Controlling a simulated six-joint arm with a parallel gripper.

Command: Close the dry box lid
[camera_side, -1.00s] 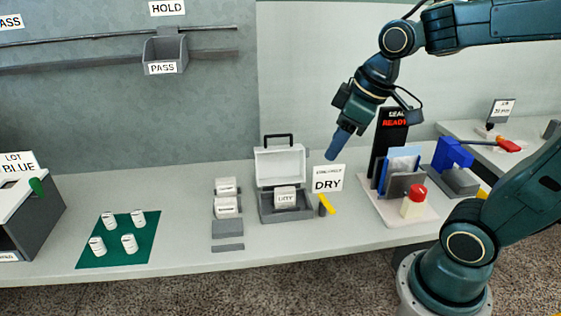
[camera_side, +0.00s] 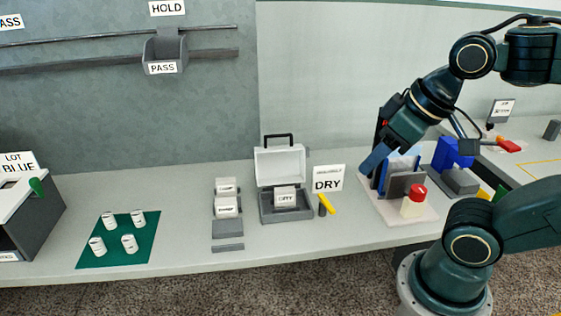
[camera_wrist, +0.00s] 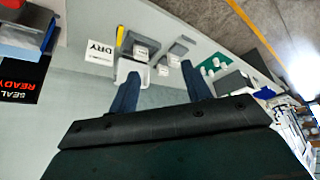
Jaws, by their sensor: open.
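The dry box (camera_side: 287,210) is a small grey case on the bench, in the middle of the side view. Its white lid (camera_side: 280,166) stands open and upright at the back, with a black handle on top. A white labelled block (camera_side: 285,196) sits inside. My gripper (camera_side: 374,160) is to the right of the box, above the rack of panels, and apart from the lid. It also shows in the wrist view (camera_wrist: 160,92), its two blue fingers spread and empty.
A DRY sign (camera_side: 328,178) and a yellow-handled tool (camera_side: 327,204) stand right of the box. A pale base (camera_side: 418,217) carries panels and a red-capped bottle (camera_side: 415,199). Left are white-labelled blocks (camera_side: 227,206) and a green mat (camera_side: 110,252) with several spools.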

